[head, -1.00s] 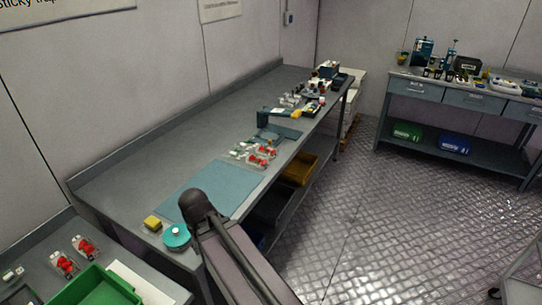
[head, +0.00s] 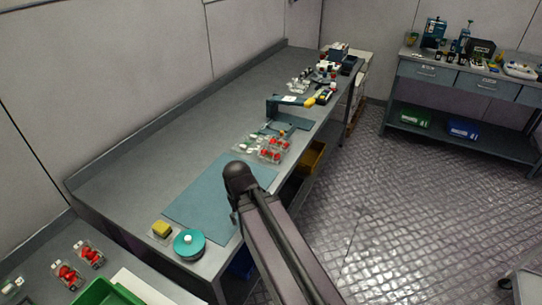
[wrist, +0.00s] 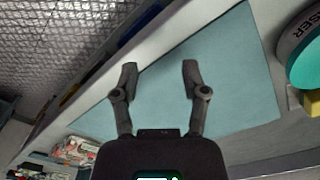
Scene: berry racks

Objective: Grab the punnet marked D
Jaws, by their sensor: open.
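Clear punnets of red berries (head: 273,149) stand together on the long grey bench, past the far end of the teal mat (head: 205,205). Two more berry punnets, one (head: 67,275) in front of the other (head: 89,253), stand on the near-left bench. No letter is readable on any of them, so I cannot tell which is D. My gripper (wrist: 160,72) is open and empty over the teal mat (wrist: 225,95) in the wrist view. It is hidden behind my arm in the head view.
A teal round object (head: 189,243) and a yellow block (head: 161,229) sit at the mat's near end. A green crate (head: 105,292) is at bottom left. A stand with a yellow part (head: 309,102) and small items occupy the bench beyond the punnets. The bench's wall side is clear.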

